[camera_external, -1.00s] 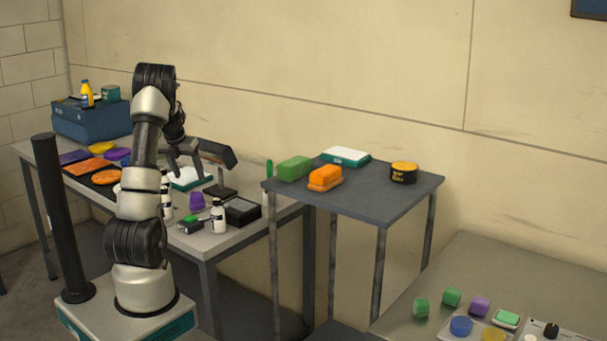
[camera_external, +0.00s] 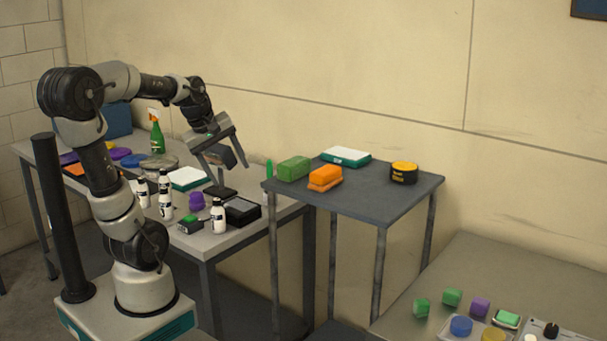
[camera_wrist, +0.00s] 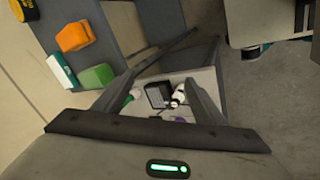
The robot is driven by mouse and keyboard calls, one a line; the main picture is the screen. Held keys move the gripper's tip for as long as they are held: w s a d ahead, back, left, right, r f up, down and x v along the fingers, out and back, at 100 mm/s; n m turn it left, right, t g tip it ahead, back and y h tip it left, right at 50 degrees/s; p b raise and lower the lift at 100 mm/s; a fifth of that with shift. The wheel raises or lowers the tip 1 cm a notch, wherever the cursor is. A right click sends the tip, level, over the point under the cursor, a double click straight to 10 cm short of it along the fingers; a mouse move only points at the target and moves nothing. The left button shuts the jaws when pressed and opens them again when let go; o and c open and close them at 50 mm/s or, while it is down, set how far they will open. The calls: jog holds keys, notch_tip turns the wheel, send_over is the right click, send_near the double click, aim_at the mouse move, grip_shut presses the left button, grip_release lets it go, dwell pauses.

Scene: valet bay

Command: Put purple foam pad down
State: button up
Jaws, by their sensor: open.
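My gripper (camera_external: 222,160) is open and empty, above the back bench to the left of the raised grey stand. In the wrist view its spread fingers (camera_wrist: 165,85) point down towards the bench, with nothing between them. A small purple piece (camera_external: 197,201) sits on the bench below, among white bottles. It shows partly in the wrist view (camera_wrist: 180,119). A purple flat pad (camera_external: 68,157) lies at the bench's far left, partly hidden by my arm. A purple block (camera_external: 480,306) is on the right table. I cannot tell which is the foam pad.
A black tray (camera_external: 243,211) and white bottles (camera_external: 218,217) crowd the near end of the bench. The grey stand (camera_external: 375,205) holds a green block (camera_external: 293,168), an orange block (camera_external: 325,178), a teal-white box (camera_external: 346,156) and a yellow-black tin (camera_external: 404,172); its front is clear.

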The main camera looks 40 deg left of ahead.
jog(key=s+d+f+m, duration=0.1)
jog(key=s+d+m, duration=0.5)
jog(key=s+m, duration=0.3)
jog(key=m, duration=0.3)
jog(key=shift+s, duration=0.2)
